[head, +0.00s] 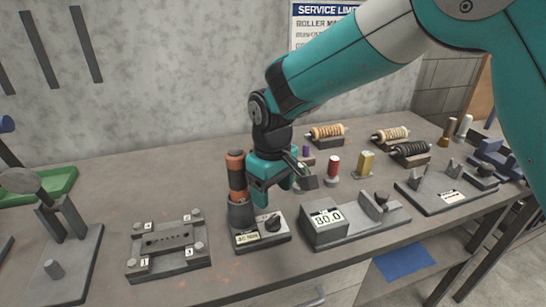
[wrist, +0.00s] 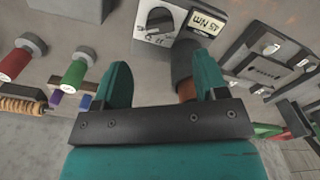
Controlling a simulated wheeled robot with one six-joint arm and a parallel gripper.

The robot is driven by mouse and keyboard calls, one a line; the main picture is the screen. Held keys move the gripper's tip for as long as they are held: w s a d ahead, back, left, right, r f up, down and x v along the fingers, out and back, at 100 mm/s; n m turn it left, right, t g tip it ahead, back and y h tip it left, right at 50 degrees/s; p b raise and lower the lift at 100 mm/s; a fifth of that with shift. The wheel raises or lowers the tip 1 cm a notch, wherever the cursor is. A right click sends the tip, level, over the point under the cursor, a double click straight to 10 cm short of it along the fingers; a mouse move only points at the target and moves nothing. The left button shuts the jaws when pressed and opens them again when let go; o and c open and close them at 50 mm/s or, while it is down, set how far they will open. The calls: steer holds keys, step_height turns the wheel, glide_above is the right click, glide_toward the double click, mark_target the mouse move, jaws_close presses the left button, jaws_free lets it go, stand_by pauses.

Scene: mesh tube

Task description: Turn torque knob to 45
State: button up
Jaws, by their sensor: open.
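A dark and orange upright tool (head: 237,178) stands at the box's left.
A numbered plate (head: 168,247) lies to the left. The table's front edge is close to the knob box.

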step_height(320, 180, up, 10)
steer(key=shift+f, duration=0.2)
steer(key=s+d+y, duration=0.1)
steer(key=s+d, duration=0.3)
steer(key=s, duration=0.3)
steer(key=s+d+m+y, duration=0.1)
steer(key=s+d, duration=0.4)
steer(key=s, duration=0.3)
steer(key=s+d+r+m+y, duration=0.1)
steer(key=s+d, duration=0.3)
steer(key=s, duration=0.4)
steer(key=shift+d+y, duration=0.25)
steer(key=shift+y, duration=0.35)
